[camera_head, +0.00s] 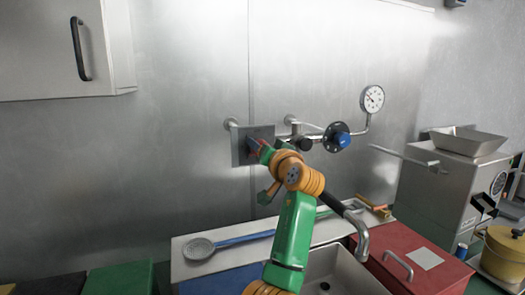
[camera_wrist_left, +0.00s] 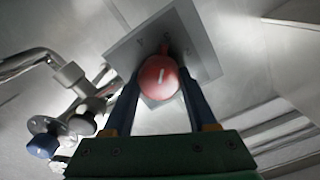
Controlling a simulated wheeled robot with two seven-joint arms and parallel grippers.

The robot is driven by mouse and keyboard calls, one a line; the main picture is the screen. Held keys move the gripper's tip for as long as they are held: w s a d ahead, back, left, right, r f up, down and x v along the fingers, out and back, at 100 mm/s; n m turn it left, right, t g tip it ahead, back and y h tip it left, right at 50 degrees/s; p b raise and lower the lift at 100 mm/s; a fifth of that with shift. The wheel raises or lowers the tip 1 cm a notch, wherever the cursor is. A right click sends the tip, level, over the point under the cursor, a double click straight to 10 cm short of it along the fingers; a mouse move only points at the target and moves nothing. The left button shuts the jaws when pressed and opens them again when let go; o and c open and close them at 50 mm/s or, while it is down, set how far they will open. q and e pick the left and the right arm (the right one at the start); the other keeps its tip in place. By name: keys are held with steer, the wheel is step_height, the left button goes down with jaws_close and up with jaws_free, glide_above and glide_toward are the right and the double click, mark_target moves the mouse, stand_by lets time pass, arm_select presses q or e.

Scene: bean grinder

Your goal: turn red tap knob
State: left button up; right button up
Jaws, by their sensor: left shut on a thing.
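The red tap knob (camera_wrist_left: 159,77) is round with a pale mark on its face. It sits in front of a grey square plate (camera_head: 238,146) on the metal wall; the plate also shows in the left wrist view (camera_wrist_left: 205,52). My left gripper (camera_wrist_left: 160,84) has its two blue fingers on either side of the knob and is shut on it. In the head view the left gripper (camera_head: 257,146) is at the plate, and the knob is mostly hidden there by my wrist. My right gripper is not in view.
A wall cabinet (camera_head: 50,55) hangs upper left.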

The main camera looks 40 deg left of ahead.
arm_select(q)
steer(key=shift+f+n, duration=0.25)
steer(key=shift+n, duration=0.85)
steer(key=o, duration=1.2)
steer(key=shift+o, duration=0.8)
steer(key=shift+r, duration=0.15)
steer(key=shift+s+d+b, duration=0.1)
steer(key=shift+b, duration=0.2)
steer(key=b+v, duration=0.3)
steer(key=v, duration=0.4)
steer(key=shift+b, duration=0.35)
